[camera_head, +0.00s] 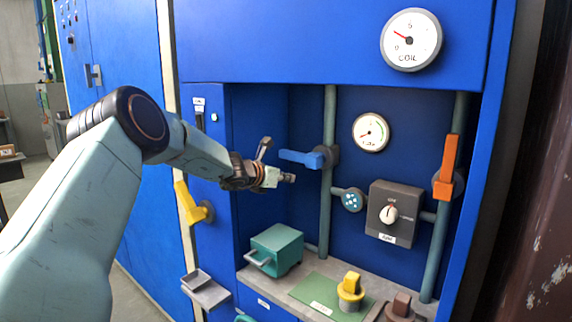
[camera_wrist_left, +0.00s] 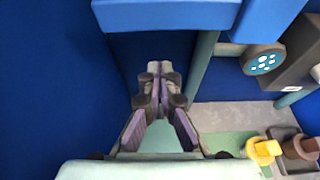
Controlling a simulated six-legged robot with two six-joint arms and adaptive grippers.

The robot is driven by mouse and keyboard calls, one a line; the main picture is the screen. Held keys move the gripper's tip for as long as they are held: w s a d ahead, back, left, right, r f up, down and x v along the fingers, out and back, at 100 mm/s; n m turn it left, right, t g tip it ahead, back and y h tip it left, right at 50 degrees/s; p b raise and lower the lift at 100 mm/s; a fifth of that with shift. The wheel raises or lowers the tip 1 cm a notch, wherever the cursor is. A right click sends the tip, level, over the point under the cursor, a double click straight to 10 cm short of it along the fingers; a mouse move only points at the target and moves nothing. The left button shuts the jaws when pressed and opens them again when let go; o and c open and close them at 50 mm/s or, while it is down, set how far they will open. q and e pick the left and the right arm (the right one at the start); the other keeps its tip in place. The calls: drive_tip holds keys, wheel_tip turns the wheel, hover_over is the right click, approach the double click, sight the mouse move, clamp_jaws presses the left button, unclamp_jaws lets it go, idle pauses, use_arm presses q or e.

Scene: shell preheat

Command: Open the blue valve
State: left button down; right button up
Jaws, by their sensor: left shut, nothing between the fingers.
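The blue valve has a blue lever handle (camera_head: 302,158) that lies level, pointing left from a grey-green vertical pipe (camera_head: 328,215) in the recess. My left gripper (camera_head: 288,178) is in front of the recess, just below the handle's left part in the head view. Its fingers are shut with nothing between them. In the left wrist view the blue handle (camera_wrist_left: 165,15) crosses the top of the picture, apart from the shut fingertips (camera_wrist_left: 159,68). I cannot tell how far the fingertips are from the handle in depth. My right gripper is not in view.
An orange lever (camera_head: 447,165) stands upright on the right pipe. A yellow lever (camera_head: 188,202) is on the left panel. A grey knob box (camera_head: 394,212) and a round gauge (camera_head: 370,132) are right of the valve. A teal box (camera_head: 276,250) and yellow-knobbed part (camera_head: 351,290) stand below.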

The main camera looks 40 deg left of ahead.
sight(299, 157)
use_arm(q)
wheel_tip(299, 157, up, 4)
drive_tip(key=shift+s+p, duration=0.1)
drive_tip(key=shift+p, duration=0.6)
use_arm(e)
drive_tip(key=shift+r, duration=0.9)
use_arm(q)
drive_tip(key=shift+f, duration=0.1)
